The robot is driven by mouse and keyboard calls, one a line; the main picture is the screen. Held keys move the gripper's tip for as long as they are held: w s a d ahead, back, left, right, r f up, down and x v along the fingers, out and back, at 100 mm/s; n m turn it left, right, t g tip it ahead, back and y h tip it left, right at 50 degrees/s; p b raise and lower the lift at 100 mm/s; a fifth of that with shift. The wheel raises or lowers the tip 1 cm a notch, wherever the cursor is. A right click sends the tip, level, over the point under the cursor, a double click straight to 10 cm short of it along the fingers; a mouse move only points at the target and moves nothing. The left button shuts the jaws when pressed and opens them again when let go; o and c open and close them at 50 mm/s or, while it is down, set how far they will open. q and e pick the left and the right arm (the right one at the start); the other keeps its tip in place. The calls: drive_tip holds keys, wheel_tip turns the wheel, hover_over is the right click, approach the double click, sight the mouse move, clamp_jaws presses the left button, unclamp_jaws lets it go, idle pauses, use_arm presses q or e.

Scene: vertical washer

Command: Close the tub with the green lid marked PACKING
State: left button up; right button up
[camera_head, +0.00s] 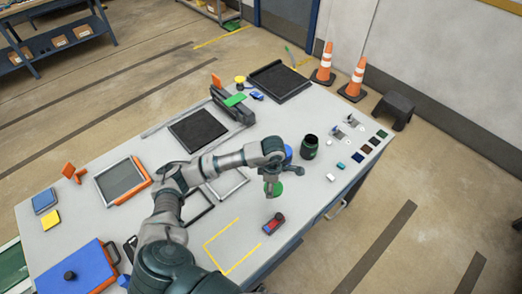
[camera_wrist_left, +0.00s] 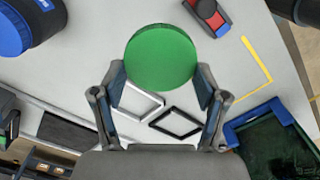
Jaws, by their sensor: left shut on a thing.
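A round green lid (camera_head: 276,190) is held above the table by my left gripper (camera_head: 272,183). In the left wrist view the lid (camera_wrist_left: 161,56) sits between the two fingertips of my left gripper (camera_wrist_left: 161,78), which touch its sides. No lettering is readable on it. A dark tub (camera_head: 310,147) with an open top and a green band stands upright on the table, beyond the gripper and to its right, apart from the lid. My right gripper is not in view.
A blue-topped container (camera_head: 288,152) is partly hidden behind my left arm; a dark one with blue (camera_wrist_left: 30,25) shows in the wrist view. A red and dark block (camera_head: 273,223) lies near a yellow outline (camera_head: 243,262). Small coloured pads (camera_head: 366,148) lie right of the tub.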

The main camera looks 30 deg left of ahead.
use_arm(q)
drive_tip(key=w+d+r+m, duration=0.1)
drive_tip(key=d+r+m, duration=0.1)
drive_tip(key=m, duration=0.9)
drive_tip(key=w+d+r+m+b, duration=0.1)
drive_tip(key=d+r+m, duration=0.1)
drive_tip(key=m, duration=0.9)
drive_tip(key=shift+w+d+m, duration=0.2)
drive_tip(key=shift+d+m, duration=0.1)
drive_tip(key=shift+d, duration=0.25)
drive_tip(key=shift+r, duration=0.1)
